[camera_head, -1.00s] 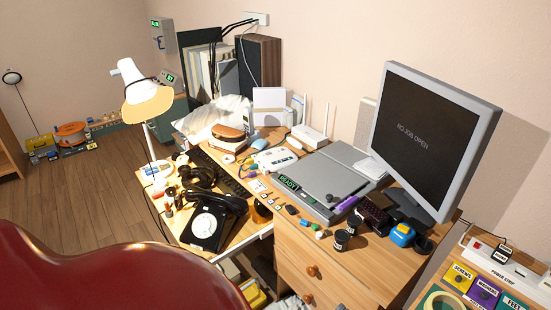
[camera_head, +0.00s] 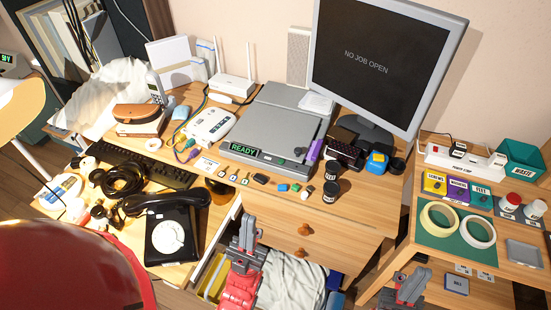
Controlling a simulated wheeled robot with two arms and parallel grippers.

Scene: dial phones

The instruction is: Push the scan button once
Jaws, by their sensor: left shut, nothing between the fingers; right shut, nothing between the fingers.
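A flat grey scanner (camera_head: 275,120) lies on the desk below the monitor, its lid down. A display on its front edge (camera_head: 244,149) reads READY. A small dark round part (camera_head: 300,151) sits at the right of the front edge; I cannot tell whether it is the scan button. My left gripper (camera_head: 248,218) is shut and empty, in front of the desk's drawers, below and apart from the scanner. My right gripper (camera_head: 418,277) is shut and empty at the lower right, near the side table's front.
A monitor (camera_head: 385,60) reading NO JOB OPEN stands behind. A purple object (camera_head: 314,151) is by the scanner's right front corner. Small blocks and dark jars (camera_head: 331,191) lie in front. A dial phone (camera_head: 171,237) stands left; an open drawer (camera_head: 212,260) is below.

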